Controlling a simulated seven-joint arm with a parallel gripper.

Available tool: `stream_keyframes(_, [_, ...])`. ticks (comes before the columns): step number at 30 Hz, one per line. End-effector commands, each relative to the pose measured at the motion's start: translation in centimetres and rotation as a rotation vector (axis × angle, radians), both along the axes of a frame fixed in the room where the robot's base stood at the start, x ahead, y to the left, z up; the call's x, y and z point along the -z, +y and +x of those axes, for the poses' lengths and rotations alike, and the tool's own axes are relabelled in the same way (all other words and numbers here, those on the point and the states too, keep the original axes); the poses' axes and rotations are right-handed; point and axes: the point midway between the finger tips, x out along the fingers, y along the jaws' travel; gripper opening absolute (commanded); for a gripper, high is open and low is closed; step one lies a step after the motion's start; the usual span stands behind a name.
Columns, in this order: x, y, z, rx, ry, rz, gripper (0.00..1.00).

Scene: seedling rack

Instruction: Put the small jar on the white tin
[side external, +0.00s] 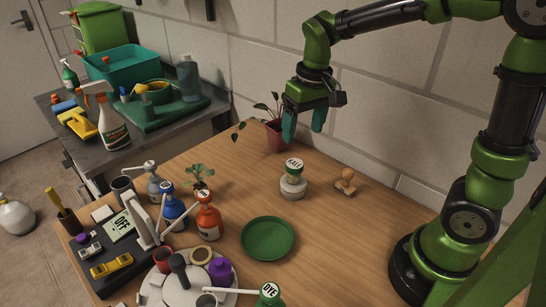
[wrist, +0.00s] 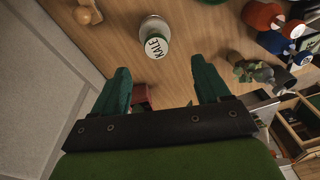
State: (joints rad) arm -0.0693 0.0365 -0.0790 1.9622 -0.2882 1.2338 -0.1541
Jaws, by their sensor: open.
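The small jar (side external: 294,170) has a white lid lettered KALE and a green band. It stands upright on top of the round white tin (side external: 293,189) on the wooden table. In the wrist view the jar's lid (wrist: 157,47) faces the camera, with the tin's pale rim (wrist: 152,22) showing behind it. My gripper (side external: 303,132) is open and empty, above the table and apart from the jar. In the wrist view its two green fingers (wrist: 162,78) are spread wide with nothing between them that they hold.
A potted plant (side external: 276,136) stands by the wall near my gripper. A wooden stamp (side external: 346,182) lies right of the tin. A green plate (side external: 267,239), an orange bottle (side external: 208,222) and a blue bottle (side external: 174,211) stand in front and left. The table between plate and tin is clear.

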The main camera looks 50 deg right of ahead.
Motion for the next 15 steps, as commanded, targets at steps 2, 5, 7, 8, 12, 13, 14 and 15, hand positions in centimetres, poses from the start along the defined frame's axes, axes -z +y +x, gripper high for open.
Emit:
stream_keyframes(2, [-2.0, 0.5, -2.1, 0.019, -0.093, 0.034, 0.75])
stream_keyframes(5, [-3.7, 1.2, -4.9, 0.047, -0.210, 0.079, 0.75])
stream_keyframes(7, [-4.5, 1.6, -6.8, 0.067, -0.289, 0.108, 0.75])
stream_keyframes(8, [-4.8, 1.8, -7.5, 0.076, -0.320, 0.118, 0.75])
stream_keyframes(12, [-5.2, 2.4, -10.1, 0.108, -0.440, 0.158, 0.75])
stream_keyframes(13, [-5.3, 2.5, -10.4, 0.113, -0.458, 0.164, 0.75])
stream_keyframes(14, [-5.2, 2.5, -10.8, 0.117, -0.474, 0.167, 0.75])
stream_keyframes(15, [-5.2, 2.6, -11.1, 0.123, -0.490, 0.174, 0.75])
